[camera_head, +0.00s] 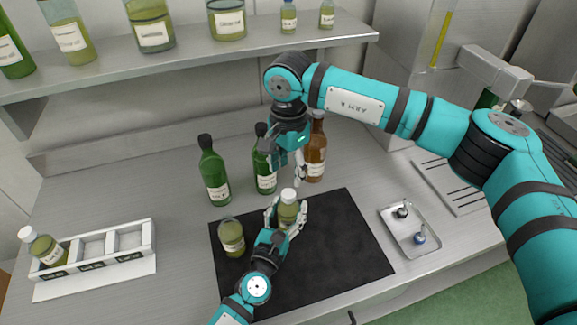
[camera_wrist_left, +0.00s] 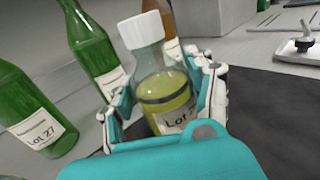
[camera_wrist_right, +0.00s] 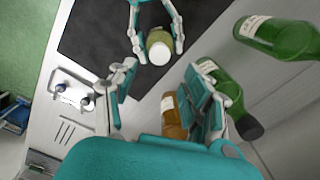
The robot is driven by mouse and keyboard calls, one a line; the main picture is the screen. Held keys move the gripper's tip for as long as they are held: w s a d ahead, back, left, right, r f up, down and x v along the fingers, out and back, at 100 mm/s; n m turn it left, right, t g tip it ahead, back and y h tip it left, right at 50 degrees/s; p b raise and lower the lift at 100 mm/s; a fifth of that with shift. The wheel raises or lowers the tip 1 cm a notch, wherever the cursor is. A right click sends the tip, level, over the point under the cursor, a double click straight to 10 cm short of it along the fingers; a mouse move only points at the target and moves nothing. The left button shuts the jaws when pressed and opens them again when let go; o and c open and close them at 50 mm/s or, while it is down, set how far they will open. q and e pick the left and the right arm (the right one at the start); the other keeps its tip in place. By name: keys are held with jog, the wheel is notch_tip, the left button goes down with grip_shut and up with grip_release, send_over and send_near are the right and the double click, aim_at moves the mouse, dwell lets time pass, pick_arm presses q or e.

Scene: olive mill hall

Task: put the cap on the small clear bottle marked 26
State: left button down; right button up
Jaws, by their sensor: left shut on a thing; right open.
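My left gripper (camera_head: 286,224) is shut around a small clear bottle (camera_head: 288,212) of yellow-green liquid at the back of the black mat. A white cap (camera_head: 288,194) sits on its neck; the cap shows clearly in the left wrist view (camera_wrist_left: 140,30). The bottle's label (camera_wrist_left: 178,122) reads "Lot 2" and the rest is hidden by a finger. My right gripper (camera_head: 287,168) is open and empty above and behind the bottle. The right wrist view also shows the capped bottle (camera_wrist_right: 158,40) beyond its spread fingers. Whether the cap is fully seated, I cannot tell.
A second small bottle (camera_head: 232,238) stands on the black mat (camera_head: 340,250). Green bottles (camera_head: 213,172) and a brown bottle (camera_head: 316,150) stand behind. A white rack (camera_head: 95,265) at left holds a white-capped bottle (camera_head: 48,250). A metal tray (camera_head: 400,235) at right holds small items.

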aim_at(289, 193)
jog(key=shift+f, duration=4)
grip_shut()
pick_arm(q)
jog(key=shift+d, duration=0.1)
pick_arm(e)
jog(key=m, duration=1.5)
jog(key=shift+m, duration=0.4)
jog(key=shift+o, duration=0.7)
grip_release()
